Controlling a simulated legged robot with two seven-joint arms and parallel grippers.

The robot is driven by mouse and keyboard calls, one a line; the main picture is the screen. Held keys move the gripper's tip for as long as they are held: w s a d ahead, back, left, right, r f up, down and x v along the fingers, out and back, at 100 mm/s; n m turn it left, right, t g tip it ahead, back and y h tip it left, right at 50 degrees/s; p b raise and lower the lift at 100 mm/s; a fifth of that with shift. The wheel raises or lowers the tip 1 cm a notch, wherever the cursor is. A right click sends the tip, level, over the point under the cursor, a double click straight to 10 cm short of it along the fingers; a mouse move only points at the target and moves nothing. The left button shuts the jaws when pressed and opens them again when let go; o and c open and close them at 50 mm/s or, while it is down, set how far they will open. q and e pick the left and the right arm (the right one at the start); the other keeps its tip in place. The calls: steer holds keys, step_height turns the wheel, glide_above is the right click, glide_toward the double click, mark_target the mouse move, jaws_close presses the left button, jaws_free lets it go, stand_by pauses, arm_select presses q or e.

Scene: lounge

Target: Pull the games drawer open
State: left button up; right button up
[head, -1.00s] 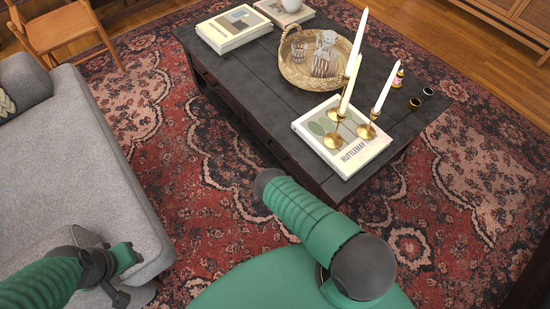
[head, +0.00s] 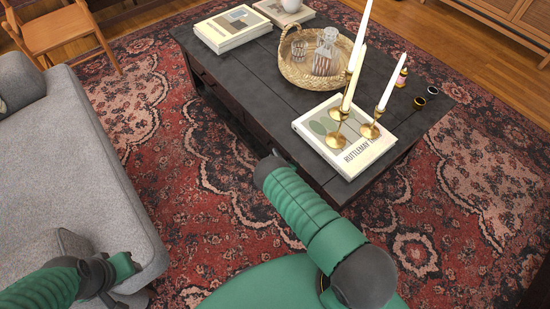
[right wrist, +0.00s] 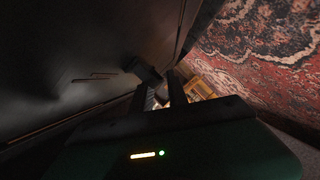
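The dark wooden coffee table (head: 300,110) has drawers in its long left side. A drawer front (head: 208,80) shows toward the far end; the nearer front is partly hidden by my right arm. No label shows which is the games drawer. My right gripper (head: 276,154) is at the table's near left side, mostly hidden behind its wrist. In the right wrist view, its two fingers (right wrist: 158,88) stand apart beside a dark front (right wrist: 70,60). A small dark block (right wrist: 143,71), possibly a knob, is at the fingertips; a hold is not clear. My left gripper (head: 112,290) is beside the sofa, its fingers unclear.
On the table are a book (head: 345,135) with brass candlesticks (head: 337,139), a woven tray (head: 290,72) with glassware, and more books (head: 232,28). A grey sofa (head: 70,170) stands left. Patterned rug (head: 200,170) lies clear between sofa and table.

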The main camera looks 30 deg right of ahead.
steer(key=c, duration=0.4)
jaws_close()
steer(key=shift+s+f, duration=0.1)
stand_by(0.8)
